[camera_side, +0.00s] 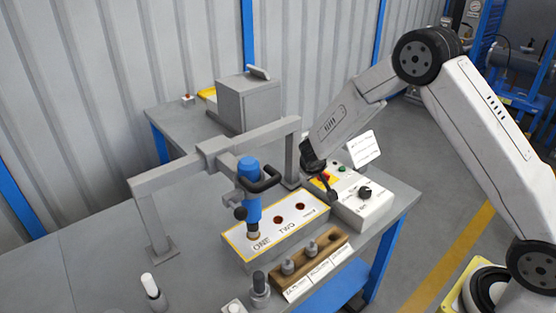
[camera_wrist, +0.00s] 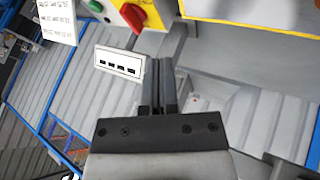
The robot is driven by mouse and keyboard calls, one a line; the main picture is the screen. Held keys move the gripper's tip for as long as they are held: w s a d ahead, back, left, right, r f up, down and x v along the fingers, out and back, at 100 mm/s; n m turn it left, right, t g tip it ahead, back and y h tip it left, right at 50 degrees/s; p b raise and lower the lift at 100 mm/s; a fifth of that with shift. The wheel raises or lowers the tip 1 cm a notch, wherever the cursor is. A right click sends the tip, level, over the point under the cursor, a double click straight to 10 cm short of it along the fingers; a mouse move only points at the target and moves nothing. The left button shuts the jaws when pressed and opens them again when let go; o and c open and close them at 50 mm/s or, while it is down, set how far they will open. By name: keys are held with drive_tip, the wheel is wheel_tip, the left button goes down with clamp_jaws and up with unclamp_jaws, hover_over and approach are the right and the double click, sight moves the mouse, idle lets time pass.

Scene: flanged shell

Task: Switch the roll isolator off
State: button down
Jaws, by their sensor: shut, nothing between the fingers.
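The roll isolator is a red rotary handle (camera_wrist: 132,17) on a yellow plate. In the wrist view it lies at the top edge, partly cut off, up and left of my fingertips. In the side view its yellow plate (camera_side: 327,180) shows on the white control box (camera_side: 372,212), partly hidden by my gripper. My gripper (camera_wrist: 160,62) is shut and empty. In the side view my gripper (camera_side: 331,193) reaches down at the near-left part of the box, close to the isolator. I see no clear contact, and the handle's exact angle is hard to read.
A black knob (camera_side: 365,192) and a green button (camera_side: 341,169) are on the box. A white card (camera_side: 364,148) stands behind it. To the left are the ONE/TWO panel (camera_side: 287,228), a blue tool (camera_side: 250,190) and a grey frame (camera_side: 160,185). A wooden rack (camera_side: 335,241) lies in front.

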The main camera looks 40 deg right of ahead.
drive_tip(key=shift+f, duration=0.1)
approach(321, 185)
drive_tip(key=w+f, duration=0.2)
drive_tip(key=w+d+f, duration=0.1)
drive_tip(key=f, duration=0.1)
drive_tip(key=shift+w+f, duration=0.35)
drive_tip(key=shift+f, duration=0.05)
drive_tip(key=shift+d+r, duration=0.15)
drive_tip(key=shift+d, duration=1.8)
